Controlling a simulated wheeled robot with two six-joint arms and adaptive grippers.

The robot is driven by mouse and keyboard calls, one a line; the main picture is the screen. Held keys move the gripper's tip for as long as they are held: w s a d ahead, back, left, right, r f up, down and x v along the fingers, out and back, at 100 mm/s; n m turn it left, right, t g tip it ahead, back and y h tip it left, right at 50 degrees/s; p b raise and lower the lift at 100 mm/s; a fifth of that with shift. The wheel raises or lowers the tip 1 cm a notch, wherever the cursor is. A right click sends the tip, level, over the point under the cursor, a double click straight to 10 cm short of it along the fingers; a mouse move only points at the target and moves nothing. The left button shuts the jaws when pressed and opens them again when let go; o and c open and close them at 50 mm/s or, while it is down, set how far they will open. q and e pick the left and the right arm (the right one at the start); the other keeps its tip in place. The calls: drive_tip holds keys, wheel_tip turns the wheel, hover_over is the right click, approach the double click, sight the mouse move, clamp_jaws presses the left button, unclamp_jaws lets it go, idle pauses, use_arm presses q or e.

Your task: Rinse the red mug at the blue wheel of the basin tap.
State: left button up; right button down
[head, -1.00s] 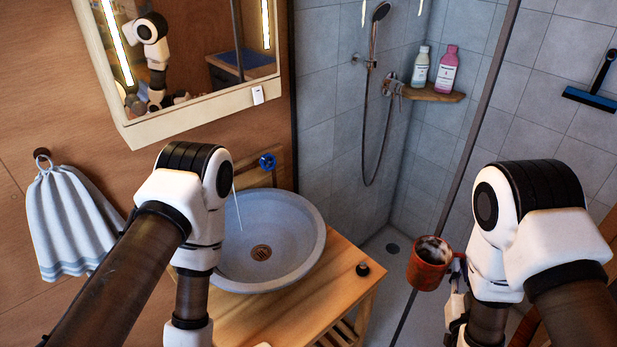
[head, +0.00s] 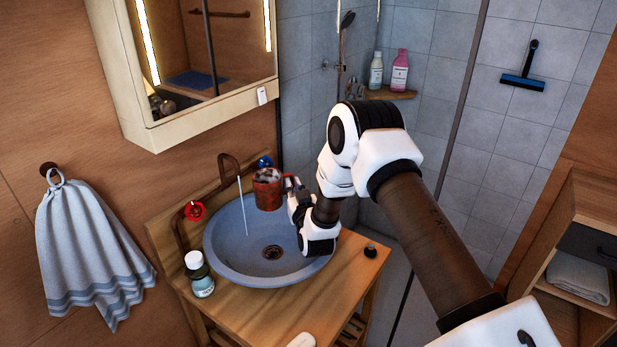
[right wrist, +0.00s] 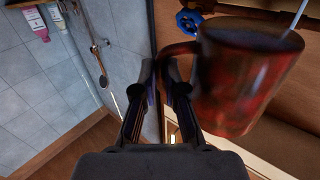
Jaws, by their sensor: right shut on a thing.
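The red mug (head: 268,192) hangs over the back right part of the basin (head: 226,258), close to upright, with pale and dark residue inside. My right gripper (head: 291,187) is shut on its handle, which also shows in the right wrist view (right wrist: 176,50). The blue wheel (head: 265,162) is just behind the mug, partly covered by it; the right wrist view shows it too (right wrist: 188,20). The copper tap (head: 229,163) has a red wheel (head: 194,211) at its left. A thin pale stream (head: 242,208) falls into the basin, left of the mug and apart from it.
A capped bottle (head: 199,276) stands at the basin's left on the wooden counter (head: 262,318). A small black knob-like thing (head: 370,250) and a white soap-like piece (head: 301,340) are also there. The mirror cabinet (head: 200,120) hangs above. A towel (head: 88,250) hangs left.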

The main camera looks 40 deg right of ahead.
drive_tip(key=w+d+m+h, duration=0.1)
drive_tip(key=w+d+h, duration=0.15)
drive_tip(key=d, duration=0.75)
drive_tip(key=shift+g+y, duration=0.25)
drive_tip(key=shift+g, duration=0.15)
drive_tip(key=a+f+b, duration=0.1)
drive_tip(key=a, duration=0.3)
drive_tip(key=w+a+f+b, duration=0.1)
drive_tip(key=a, duration=0.4)
drive_tip(key=w+a+f+b, duration=0.1)
drive_tip(key=a, duration=0.3)
drive_tip(key=shift+w+a+b, duration=0.2)
drive_tip(key=shift+a+b, duration=0.05)
drive_tip(key=shift+b, duration=0.1)
drive_tip(key=shift+w+d+b, duration=0.3)
drive_tip(key=shift+w+d, duration=0.1)
drive_tip(key=shift+d, duration=0.1)
drive_tip(key=shift+a+r, duration=0.1)
drive_tip(key=shift+s+a, duration=0.4)
drive_tip(key=shift+s, duration=0.05)
drive_tip(key=shift+w+d, duration=0.1)
